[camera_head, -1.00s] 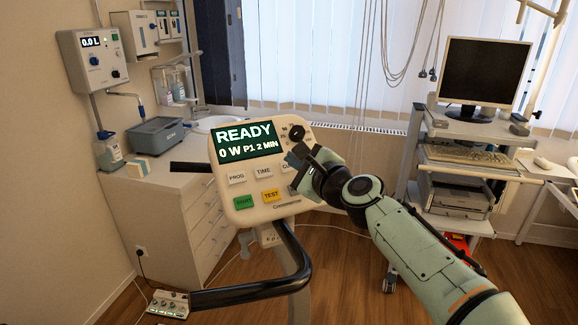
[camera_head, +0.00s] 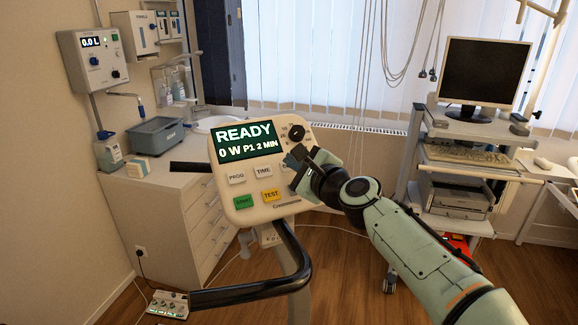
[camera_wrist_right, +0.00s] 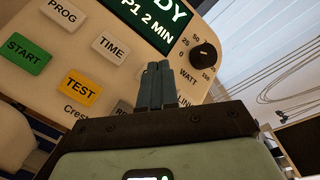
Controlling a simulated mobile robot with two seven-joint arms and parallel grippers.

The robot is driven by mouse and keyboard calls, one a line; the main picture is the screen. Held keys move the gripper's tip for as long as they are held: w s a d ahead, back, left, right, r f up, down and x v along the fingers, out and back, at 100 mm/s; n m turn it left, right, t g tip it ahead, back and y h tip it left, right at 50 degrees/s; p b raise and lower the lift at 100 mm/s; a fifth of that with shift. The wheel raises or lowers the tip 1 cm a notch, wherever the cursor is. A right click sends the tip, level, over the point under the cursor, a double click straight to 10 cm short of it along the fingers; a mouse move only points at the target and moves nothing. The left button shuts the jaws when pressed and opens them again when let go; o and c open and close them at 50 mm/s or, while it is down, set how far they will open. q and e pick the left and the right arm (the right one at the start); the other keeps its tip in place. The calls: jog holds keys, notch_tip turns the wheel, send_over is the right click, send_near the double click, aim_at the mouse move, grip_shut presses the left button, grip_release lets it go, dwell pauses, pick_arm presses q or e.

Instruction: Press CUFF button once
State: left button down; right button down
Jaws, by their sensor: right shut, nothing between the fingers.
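The control panel (camera_head: 226,208) shows READY, 0 W, P1 and 2 MIN on its screen (camera_head: 245,142). The CUFF button (camera_head: 284,168) is in the upper button row, right of TIME (camera_head: 263,172); only its left edge shows beside my right gripper (camera_head: 293,159). That gripper is shut and empty, its tips over or very close to the button. In the right wrist view the shut fingers (camera_wrist_right: 159,74) point at the panel and hide the CUFF button. Whether they touch it, I cannot tell. My left gripper is out of view.
PROG (camera_head: 236,177), START (camera_head: 243,202), TEST (camera_head: 271,196) and a partly hidden button (camera_wrist_right: 123,108) lie around it. A round knob (camera_wrist_right: 204,55) sits above right. A black curved handle (camera_head: 290,285) stands below the panel. A monitor cart (camera_head: 465,130) is at the right.

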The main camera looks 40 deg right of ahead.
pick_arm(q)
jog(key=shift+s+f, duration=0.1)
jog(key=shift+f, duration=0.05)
pick_arm(e)
jog(key=shift+w+f, duration=0.2)
jog(key=shift+f, duration=0.15)
dwell(0.3)
dwell(0.4)
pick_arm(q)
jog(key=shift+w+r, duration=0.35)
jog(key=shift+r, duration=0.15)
pick_arm(e)
jog(key=shift+s+r, duration=0.4)
jog(key=shift+r, duration=0.25)
